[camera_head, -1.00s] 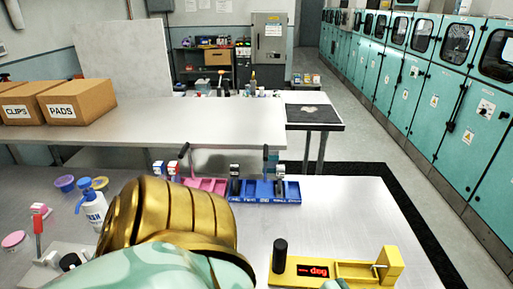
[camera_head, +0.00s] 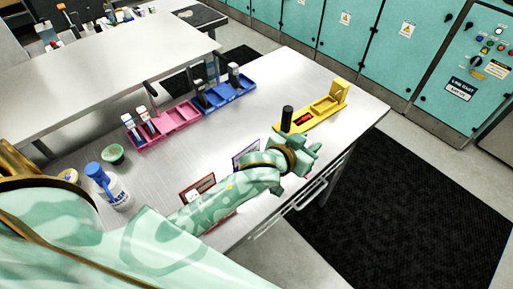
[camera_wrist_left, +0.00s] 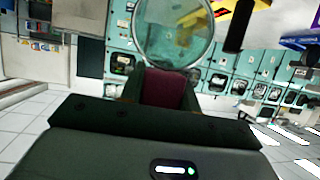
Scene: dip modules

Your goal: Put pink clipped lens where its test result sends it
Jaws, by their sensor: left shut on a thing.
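My left gripper (camera_head: 304,158) is near the table's right front edge, just in front of the yellow tester (camera_head: 327,108) with its black knob (camera_head: 287,118) and red display, too small to read. In the left wrist view, a round clear lens with a pale rim (camera_wrist_left: 174,28) stands beyond a dark red piece (camera_wrist_left: 163,88) at the jaws. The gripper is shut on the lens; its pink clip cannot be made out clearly. The pink tray (camera_head: 165,128) and blue tray (camera_head: 224,97) stand behind, with upright clipped pieces in some compartments. My right gripper is out of view.
A red-framed card (camera_head: 197,188) and a purple-framed card (camera_head: 246,153) stand near my left forearm. Teal cabinets line the aisle. The tabletop between trays and cards is clear.

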